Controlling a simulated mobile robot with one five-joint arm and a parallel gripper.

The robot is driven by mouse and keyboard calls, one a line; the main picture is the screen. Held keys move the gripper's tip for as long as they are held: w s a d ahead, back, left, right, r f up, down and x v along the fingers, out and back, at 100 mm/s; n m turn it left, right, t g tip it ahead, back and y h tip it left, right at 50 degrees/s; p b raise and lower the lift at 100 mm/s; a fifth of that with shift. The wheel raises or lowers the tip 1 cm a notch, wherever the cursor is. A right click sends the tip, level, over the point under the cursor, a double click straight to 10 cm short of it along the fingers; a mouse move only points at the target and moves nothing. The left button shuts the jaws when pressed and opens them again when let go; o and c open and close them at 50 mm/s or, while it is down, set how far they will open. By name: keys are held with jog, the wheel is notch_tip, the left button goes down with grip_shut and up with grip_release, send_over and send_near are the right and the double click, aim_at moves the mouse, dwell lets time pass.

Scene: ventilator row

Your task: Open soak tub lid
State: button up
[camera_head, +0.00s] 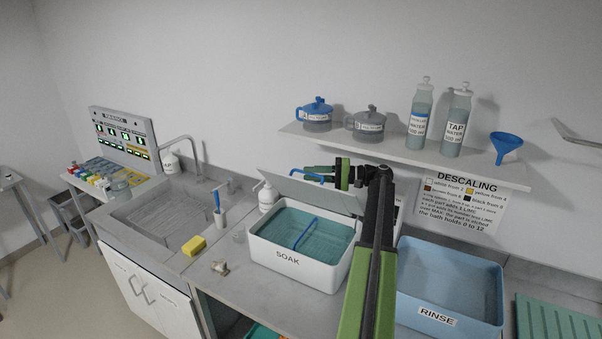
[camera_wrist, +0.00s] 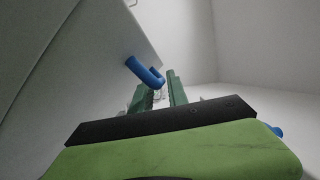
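The white soak tub (camera_head: 287,262) stands on the counter with teal liquid showing inside it. Its grey lid (camera_head: 300,192) is raised and tilted up along the tub's back edge, so the tub is uncovered. A blue handle (camera_head: 307,176) is on the lid's upper part. My gripper (camera_head: 325,175) is beside this handle. In the wrist view, the fingers of my gripper (camera_wrist: 163,88) are apart, and the blue handle (camera_wrist: 144,71) reaches to their tips. I cannot tell whether they touch it. The pale lid surface (camera_wrist: 85,55) fills the left of that view.
A blue rinse tub (camera_head: 447,283) stands right of my arm. A shelf (camera_head: 400,154) above holds jugs, bottles and a blue funnel (camera_head: 506,145). A blue-handled basket (camera_head: 304,234) is in the soak tub.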

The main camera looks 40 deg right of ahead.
jog(key=shift+w+a, duration=0.35)
jog(key=shift+a, duration=0.05)
grip_shut()
dwell(1.2)
